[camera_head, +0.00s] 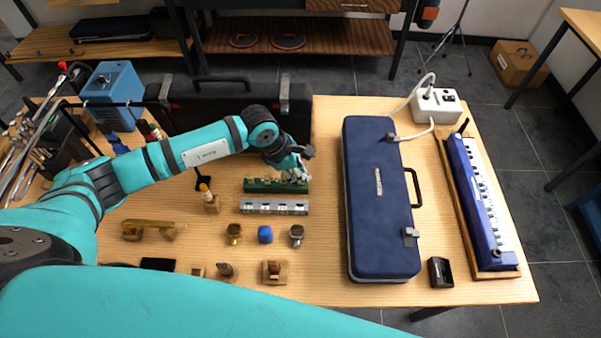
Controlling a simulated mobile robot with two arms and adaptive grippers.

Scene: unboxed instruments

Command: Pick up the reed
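A green strip-like holder (262,186) lies on the wooden table near its middle, with small pale pieces on it. I cannot tell for certain which of them is the reed. My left gripper (298,177) points down at the right end of the green holder and covers part of it. Its fingers are too small and blurred to show whether they are open or shut, or hold anything. A silver-grey metal strip (274,207) lies just in front of the green holder, apart from it. My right gripper is not in view.
A long blue case (378,215) stands close to the right of my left gripper. A blue keyboard instrument (482,205) lies at the right.

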